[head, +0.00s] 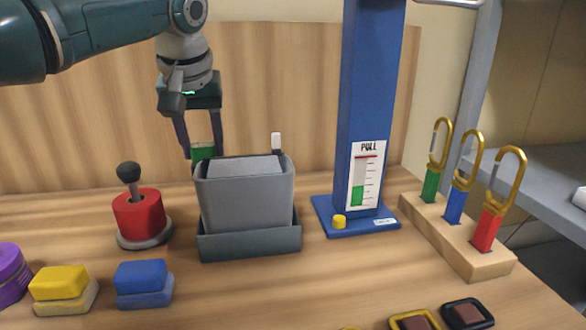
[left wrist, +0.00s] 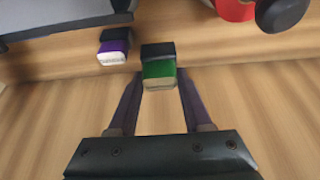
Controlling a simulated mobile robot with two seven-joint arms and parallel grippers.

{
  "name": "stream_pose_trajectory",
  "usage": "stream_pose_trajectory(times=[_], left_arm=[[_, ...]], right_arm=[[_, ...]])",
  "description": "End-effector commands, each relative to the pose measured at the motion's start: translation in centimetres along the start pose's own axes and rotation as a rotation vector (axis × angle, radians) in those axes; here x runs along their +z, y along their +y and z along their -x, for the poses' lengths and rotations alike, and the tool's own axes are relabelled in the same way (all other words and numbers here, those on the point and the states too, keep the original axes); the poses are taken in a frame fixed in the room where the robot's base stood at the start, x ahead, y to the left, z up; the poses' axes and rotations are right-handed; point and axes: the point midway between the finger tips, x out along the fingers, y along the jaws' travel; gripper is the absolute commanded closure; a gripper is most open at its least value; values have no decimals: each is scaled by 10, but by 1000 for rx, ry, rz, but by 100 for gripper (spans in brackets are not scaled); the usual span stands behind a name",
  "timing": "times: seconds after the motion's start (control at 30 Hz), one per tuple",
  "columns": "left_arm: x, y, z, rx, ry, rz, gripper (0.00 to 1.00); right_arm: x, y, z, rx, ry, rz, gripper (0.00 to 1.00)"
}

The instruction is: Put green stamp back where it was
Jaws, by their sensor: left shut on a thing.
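The green stamp (head: 203,151) is between the fingers of my left gripper (head: 200,154), just behind the left rear of the grey bin. In the left wrist view the green stamp (left wrist: 158,72) shows a black end, a green band and a pale end, and sits between the fingertips of my left gripper (left wrist: 158,80). My left gripper is shut on it. The bin hides what lies below and behind it in the head view. A purple stamp (left wrist: 113,48) with a black end stands beside the green one in the left wrist view. My right gripper is not in view.
The grey bin (head: 245,205) sits in a dark tray (head: 250,243). A red base with a black-knobbed lever (head: 138,213) stands left, a blue post (head: 368,110) right. Yellow (head: 62,283) and blue (head: 143,275) blocks lie in front. A wooden rack (head: 470,245) holds clips at right.

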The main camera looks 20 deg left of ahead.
Motion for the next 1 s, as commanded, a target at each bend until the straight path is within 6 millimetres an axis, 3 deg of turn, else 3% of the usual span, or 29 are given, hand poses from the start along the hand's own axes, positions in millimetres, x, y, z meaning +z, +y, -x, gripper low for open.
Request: stream_pose_trajectory(times=[0.33,0.77,0.8,1.0], left_arm=[[19,1,-42,0,-2,-1,86],[21,1,-48,1,0,0,86],[21,0,-48,1,0,0,49],[21,0,-48,1,0,0,27]], right_arm=[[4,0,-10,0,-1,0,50],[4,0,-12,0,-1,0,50],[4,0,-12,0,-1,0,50],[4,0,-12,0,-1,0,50]])
